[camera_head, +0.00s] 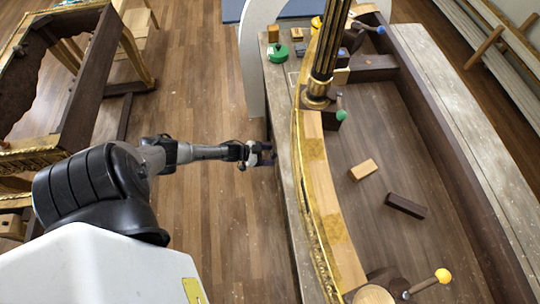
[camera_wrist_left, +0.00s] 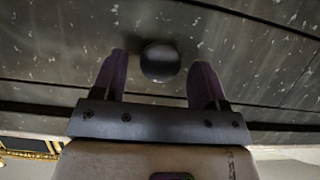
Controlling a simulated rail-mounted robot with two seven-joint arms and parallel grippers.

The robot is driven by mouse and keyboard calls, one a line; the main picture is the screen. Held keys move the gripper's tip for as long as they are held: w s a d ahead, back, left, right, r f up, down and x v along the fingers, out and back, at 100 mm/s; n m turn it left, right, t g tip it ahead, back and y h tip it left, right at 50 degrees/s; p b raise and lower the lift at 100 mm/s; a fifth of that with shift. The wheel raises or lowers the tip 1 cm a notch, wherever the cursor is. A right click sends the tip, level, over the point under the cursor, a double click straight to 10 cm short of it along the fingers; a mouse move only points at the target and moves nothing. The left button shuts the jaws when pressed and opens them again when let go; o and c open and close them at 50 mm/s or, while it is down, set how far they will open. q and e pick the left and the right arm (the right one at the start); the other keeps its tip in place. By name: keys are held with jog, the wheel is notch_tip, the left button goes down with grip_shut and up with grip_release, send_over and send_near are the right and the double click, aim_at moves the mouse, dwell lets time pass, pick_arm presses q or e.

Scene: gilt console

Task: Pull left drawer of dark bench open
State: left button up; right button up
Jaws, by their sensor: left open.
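The dark bench (camera_head: 283,205) stands right of my left arm, its worn, speckled top edge running front to back. Its front is hidden from above in the head view. In the left wrist view a grey, speckled wooden drawer front (camera_wrist_left: 60,45) fills the upper part, with a round dark knob (camera_wrist_left: 160,62) on it. My left gripper (camera_head: 268,154) is at the bench's left side. In the left wrist view its open fingers (camera_wrist_left: 157,82) stand on either side of the knob, with a gap visible on each side. My right gripper is out of view.
A curved gilt frame (camera_head: 315,170) with a fluted column (camera_head: 328,50) lies on the bench. Loose wooden blocks (camera_head: 363,170), a yellow-ended peg (camera_head: 443,276) and a green round piece (camera_head: 278,53) are about. A gilt-edged table frame (camera_head: 95,75) stands left. Floor left of the bench is clear.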

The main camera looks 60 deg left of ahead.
pick_arm(q)
jog(key=shift+w+d+f, duration=0.15)
jog(key=shift+w+f, duration=0.05)
jog(key=shift+w, duration=0.2)
jog(key=shift+c, duration=0.2)
jog(key=c, duration=1.2)
jog(key=shift+s, duration=0.1)
